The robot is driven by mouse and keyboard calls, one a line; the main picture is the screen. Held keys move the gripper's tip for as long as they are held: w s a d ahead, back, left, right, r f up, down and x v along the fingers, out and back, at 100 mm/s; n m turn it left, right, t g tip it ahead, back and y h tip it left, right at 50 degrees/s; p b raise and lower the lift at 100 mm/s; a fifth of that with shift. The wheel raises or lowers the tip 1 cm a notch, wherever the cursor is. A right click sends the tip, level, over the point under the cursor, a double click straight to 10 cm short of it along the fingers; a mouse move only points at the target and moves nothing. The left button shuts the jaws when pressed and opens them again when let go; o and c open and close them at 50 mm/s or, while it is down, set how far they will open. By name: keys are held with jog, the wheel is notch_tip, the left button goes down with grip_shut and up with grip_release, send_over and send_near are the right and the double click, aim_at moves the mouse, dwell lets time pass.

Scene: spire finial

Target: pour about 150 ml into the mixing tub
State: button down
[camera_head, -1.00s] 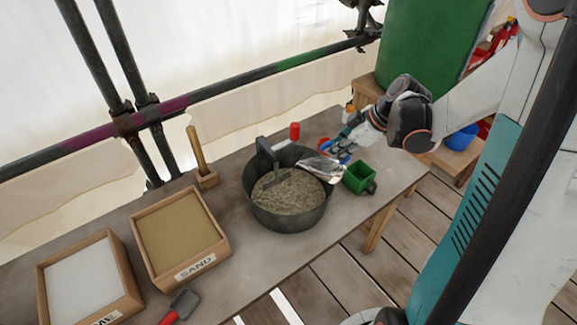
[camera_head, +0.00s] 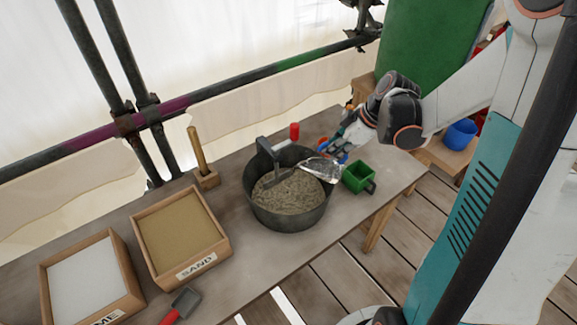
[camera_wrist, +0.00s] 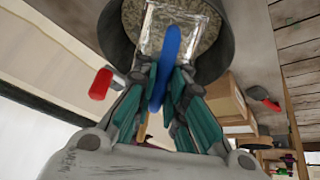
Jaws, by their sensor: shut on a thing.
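The mixing tub (camera_head: 290,218) is a dark round tub on the bench, part filled with grey-brown grainy mix (camera_head: 290,193). It also shows at the top of the wrist view (camera_wrist: 212,62). My gripper (camera_head: 347,143) is at the tub's right, back side. In the wrist view my gripper (camera_wrist: 165,85) is shut on the blue handle (camera_wrist: 166,62) of a clear vessel. The clear vessel (camera_head: 325,169) is tilted over the tub's right rim, its far end above the mix. Its liquid level and any stream are too small to tell.
A grey tool (camera_head: 266,155) stands in the tub. A green box-like cup (camera_head: 358,178) sits close to its right. A sand tray (camera_head: 222,262) and a white-filled tray (camera_head: 128,290) lie left. A wooden-handled tool (camera_head: 197,150) and red-topped item (camera_head: 294,131) stand behind.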

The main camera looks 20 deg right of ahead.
aim_at(344, 156)
jog(key=shift+w+a+r+g+h+p, duration=0.45)
jog(key=shift+a+r+h+p, duration=0.2)
jog(key=shift+p, duration=0.55)
dwell(0.5)
jog(key=s+d+f+t+y+b, duration=0.1)
jog(key=d+f+y+b, duration=0.1)
jog(key=b, duration=0.2)
jog(key=shift+s+d, duration=0.15)
jog(key=shift+s+d+t+y+b, duration=0.2)
jog(key=shift+d+t+y+b, duration=0.15)
jog(key=shift+t+b, duration=0.15)
jog(key=shift+s+f+y+b, duration=0.1)
jog(key=shift+f+y+b, duration=0.2)
jog(key=shift+b, duration=0.35)
jog(key=shift+r, duration=0.15)
jog(key=shift+s+d+f+t+y+b, duration=0.1)
jog(key=shift+d+f+t+y+b, duration=0.3)
jog(key=shift+b, duration=0.6)
jog(key=shift+s+f+t+y+b, duration=0.1)
jog(key=shift+s+t+y+b, duration=0.05)
jog(key=shift+t+y+b, duration=0.2)
